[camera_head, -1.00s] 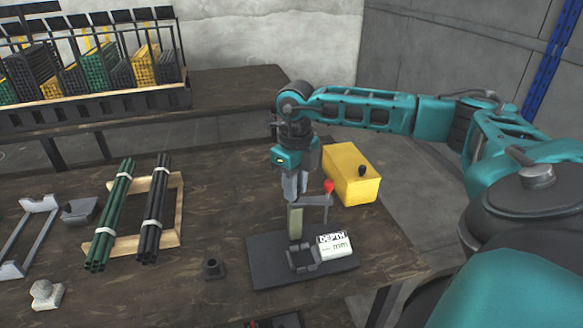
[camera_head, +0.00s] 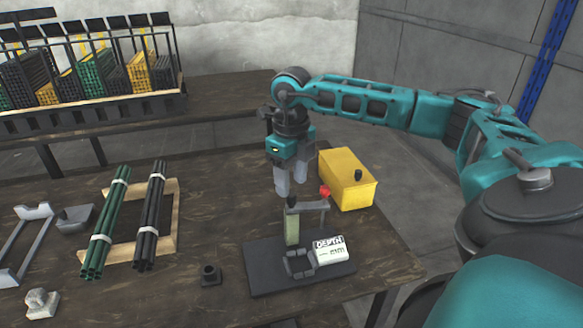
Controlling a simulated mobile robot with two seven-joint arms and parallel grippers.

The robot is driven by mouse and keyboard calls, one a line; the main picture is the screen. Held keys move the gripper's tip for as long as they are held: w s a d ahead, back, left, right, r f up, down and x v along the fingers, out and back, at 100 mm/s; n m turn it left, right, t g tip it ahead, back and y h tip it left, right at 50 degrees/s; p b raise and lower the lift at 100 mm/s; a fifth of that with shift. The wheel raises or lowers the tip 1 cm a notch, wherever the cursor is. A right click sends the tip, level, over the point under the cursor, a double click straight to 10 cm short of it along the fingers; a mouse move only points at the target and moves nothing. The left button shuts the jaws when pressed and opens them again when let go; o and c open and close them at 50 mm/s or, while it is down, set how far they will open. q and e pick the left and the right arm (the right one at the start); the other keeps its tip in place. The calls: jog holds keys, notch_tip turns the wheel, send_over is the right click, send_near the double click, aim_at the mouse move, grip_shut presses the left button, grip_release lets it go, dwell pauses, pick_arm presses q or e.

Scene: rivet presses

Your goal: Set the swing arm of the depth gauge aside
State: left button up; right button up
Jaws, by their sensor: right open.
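The depth gauge stands on a dark base plate (camera_head: 270,280) near the table's front right, with a white block marked DEPTH (camera_head: 329,251). A pale upright post (camera_head: 292,226) rises from the plate. The swing arm (camera_head: 308,206) is a grey bar at the post's top, reaching right, with a red knob (camera_head: 324,191) at its right end. My right gripper (camera_head: 291,189) points down just above the post's top, open, with its two fingers apart and nothing seen between them. My left gripper is not in view.
A yellow box (camera_head: 347,186) with a black knob stands close behind the gauge. A small dark socket (camera_head: 210,274) lies left of the plate. Green and black rod bundles rest on a wooden frame (camera_head: 175,213) further left.

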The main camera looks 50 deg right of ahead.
notch_tip(320, 180, up, 9)
jog(key=shift+r+p, duration=0.2)
jog(key=shift+p, duration=0.1)
dwell(0.5)
